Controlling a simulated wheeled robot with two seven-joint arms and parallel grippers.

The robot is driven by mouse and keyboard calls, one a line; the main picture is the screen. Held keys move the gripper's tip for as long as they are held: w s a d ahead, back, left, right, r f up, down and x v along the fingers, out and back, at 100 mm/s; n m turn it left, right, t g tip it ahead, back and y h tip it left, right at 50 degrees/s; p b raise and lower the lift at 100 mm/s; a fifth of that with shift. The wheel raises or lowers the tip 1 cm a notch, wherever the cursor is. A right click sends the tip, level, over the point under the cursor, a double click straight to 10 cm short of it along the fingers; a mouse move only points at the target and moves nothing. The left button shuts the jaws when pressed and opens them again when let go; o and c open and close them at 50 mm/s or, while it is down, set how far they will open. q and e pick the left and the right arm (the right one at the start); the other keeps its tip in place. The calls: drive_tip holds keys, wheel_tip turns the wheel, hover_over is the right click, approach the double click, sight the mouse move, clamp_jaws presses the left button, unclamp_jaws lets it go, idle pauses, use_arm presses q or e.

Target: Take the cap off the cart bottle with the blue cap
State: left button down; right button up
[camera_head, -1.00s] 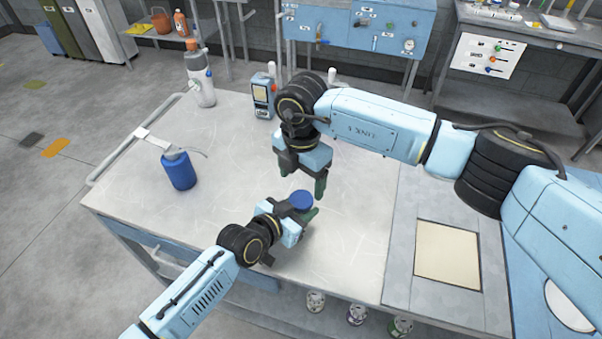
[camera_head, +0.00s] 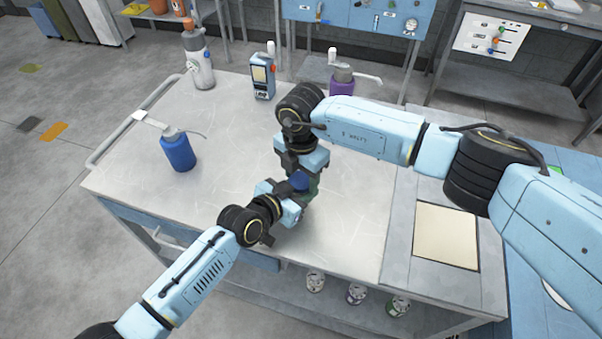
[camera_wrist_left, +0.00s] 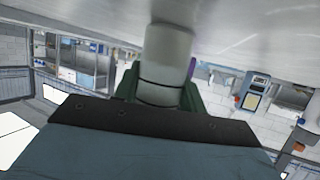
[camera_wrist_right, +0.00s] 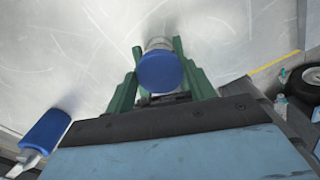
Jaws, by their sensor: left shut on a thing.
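The cart bottle has a pale grey-white body (camera_wrist_left: 168,50) and a round blue cap (camera_wrist_right: 160,72). My left gripper (camera_wrist_left: 160,95) is shut on its body from the side, near the bench surface. The cap also shows in the head view (camera_head: 299,181), between the two grippers, which hide most of the bottle there. My right gripper (camera_wrist_right: 165,75) points down over the bottle. Its green fingers stand open on either side of the cap, with a gap visible at least on the right.
On the metal bench (camera_head: 235,130) stand a blue pump bottle (camera_head: 178,152), a grey-white bottle (camera_head: 198,60), a handheld meter (camera_head: 263,78) and a purple bottle (camera_head: 342,80). A cream pad (camera_head: 446,236) lies at right. Several cans stand on the lower shelf.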

drive_tip(key=c, duration=0.3)
drive_tip(key=n, duration=0.3)
drive_tip(key=shift+c, duration=0.2)
drive_tip(key=o, duration=1.1)
drive_tip(key=shift+c, duration=0.2)
drive_tip(key=shift+r, duration=0.1)
